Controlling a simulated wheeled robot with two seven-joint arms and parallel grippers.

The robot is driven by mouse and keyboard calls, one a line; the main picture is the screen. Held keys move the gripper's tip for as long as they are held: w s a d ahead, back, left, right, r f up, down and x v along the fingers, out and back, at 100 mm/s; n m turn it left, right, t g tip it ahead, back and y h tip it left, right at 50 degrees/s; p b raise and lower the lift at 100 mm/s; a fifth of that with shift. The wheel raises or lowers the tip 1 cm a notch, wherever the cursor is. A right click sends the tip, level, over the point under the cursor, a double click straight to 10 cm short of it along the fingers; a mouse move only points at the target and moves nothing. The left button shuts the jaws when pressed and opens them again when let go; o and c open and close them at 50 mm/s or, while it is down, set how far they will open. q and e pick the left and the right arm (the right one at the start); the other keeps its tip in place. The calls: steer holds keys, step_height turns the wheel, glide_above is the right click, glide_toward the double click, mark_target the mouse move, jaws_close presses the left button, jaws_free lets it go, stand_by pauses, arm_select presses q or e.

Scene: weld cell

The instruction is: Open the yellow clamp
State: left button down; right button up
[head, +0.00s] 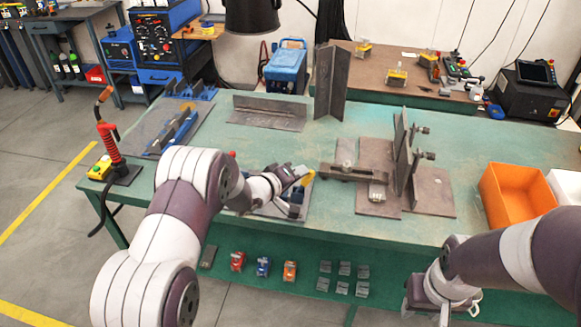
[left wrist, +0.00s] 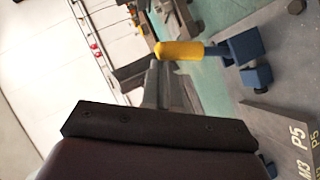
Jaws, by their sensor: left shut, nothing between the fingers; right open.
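The clamp has a yellow handle (head: 308,178) and a blue body (head: 295,196), and sits on a grey plate near the table's front edge. In the left wrist view the yellow handle (left wrist: 180,50) lies level across the picture, joined to the blue body (left wrist: 244,48) on its right. My left gripper (head: 284,181) is shut and empty, with its fingertips (left wrist: 158,75) close to the free end of the handle; I cannot tell whether they touch. My right gripper (head: 440,304) is open at the lower right, away from the clamp.
Steel plates and a bar clamp (head: 352,173) stand right of the yellow clamp. An orange bin (head: 517,192) is further right. A red-handled torch (head: 108,142) stands at the left edge. A lower shelf (head: 395,278) holds small blocks. The table's front middle is fairly clear.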

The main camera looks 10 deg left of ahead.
arm_select(q)
steer(key=shift+d+f, duration=0.1)
steer(key=shift+d, duration=0.45)
arm_select(e)
steer(key=shift+r, duration=0.35)
